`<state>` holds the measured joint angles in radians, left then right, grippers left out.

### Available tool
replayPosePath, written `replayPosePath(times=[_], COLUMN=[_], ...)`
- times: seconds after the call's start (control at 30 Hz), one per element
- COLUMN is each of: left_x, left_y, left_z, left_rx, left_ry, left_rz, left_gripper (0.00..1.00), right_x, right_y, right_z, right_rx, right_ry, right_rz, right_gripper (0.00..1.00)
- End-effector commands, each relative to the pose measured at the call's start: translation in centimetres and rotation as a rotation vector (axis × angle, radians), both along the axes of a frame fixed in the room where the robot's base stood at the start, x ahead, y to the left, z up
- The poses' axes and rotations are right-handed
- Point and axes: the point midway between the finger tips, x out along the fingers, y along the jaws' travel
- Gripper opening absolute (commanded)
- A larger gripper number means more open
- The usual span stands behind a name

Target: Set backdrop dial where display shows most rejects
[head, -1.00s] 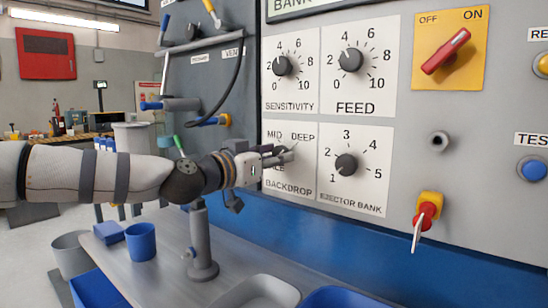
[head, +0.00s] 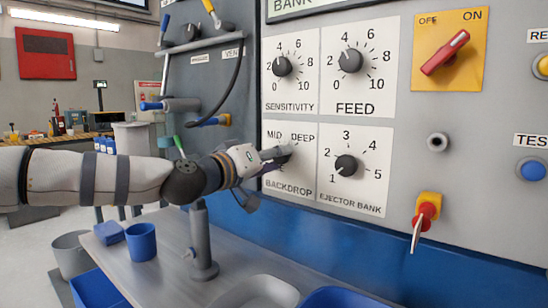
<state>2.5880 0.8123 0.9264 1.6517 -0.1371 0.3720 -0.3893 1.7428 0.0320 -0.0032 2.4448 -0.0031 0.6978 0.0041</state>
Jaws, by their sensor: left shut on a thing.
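The backdrop dial (head: 284,156) is on the control panel, on a white plate (head: 303,183) marked MID, DEEP and BACKDROP. My left gripper (head: 276,155) reaches it from the left and is shut on its knob. The gripper covers the left part of the plate, so the third label and the pointer's exact direction are hidden. The display is out of view above; only the bottom edge of a framed sign reading BANK (head: 300,6) shows at the top. My right gripper is not in view.
Close by are the sensitivity dial (head: 282,66), feed dial (head: 350,60) and ejector bank dial (head: 346,165). A red switch (head: 445,52) points toward ON. A key with a red head (head: 425,215) sticks out lower right. Below are a steel table (head: 175,270), a post (head: 201,245) and a blue cup (head: 141,240).

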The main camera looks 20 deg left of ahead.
Motion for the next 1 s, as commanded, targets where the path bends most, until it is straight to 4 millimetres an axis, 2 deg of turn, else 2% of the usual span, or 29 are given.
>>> replayPosePath(times=[0.6,1.0], left_x=[0.03,0.02], left_y=[0.01,0.0], left_z=[-0.18,-0.18], left_rx=[-0.541,-0.798], left_ry=[0.198,0.292], left_rz=[0.0,0.001], left_gripper=[0.06,0.06], right_x=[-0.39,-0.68], right_y=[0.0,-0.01], right_z=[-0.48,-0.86], right_rx=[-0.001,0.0], right_ry=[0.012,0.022], right_rz=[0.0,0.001], right_gripper=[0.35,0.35])
